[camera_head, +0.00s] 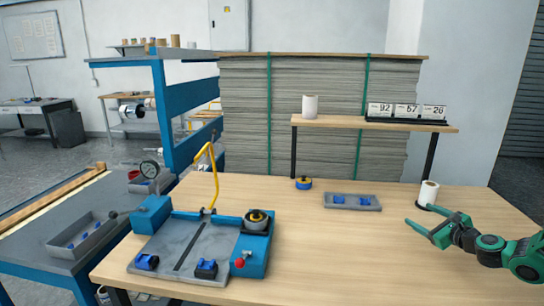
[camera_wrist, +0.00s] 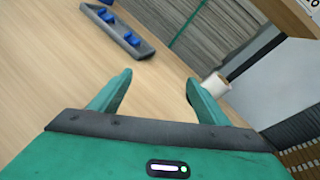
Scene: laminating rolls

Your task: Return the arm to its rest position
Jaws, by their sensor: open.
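My green gripper (camera_head: 432,224) is at the right of the head view, over the right part of the wooden table (camera_head: 330,245). Its two fingers are spread apart and nothing is between them. In the wrist view my gripper (camera_wrist: 158,85) also shows open and empty above the tabletop. A white roll (camera_head: 428,193) stands near the table's right back edge, just behind my fingers in the head view. The roll also shows in the wrist view (camera_wrist: 215,85), beyond the right finger. I cannot tell whether the finger touches it.
A grey tray (camera_head: 352,207) with blue pieces lies mid-table. A blue laminating device (camera_head: 200,243) with a yellow lever stands left. A raised shelf (camera_head: 340,122) bears another white roll (camera_head: 310,106) and number cards (camera_head: 405,111). The table's front right is clear.

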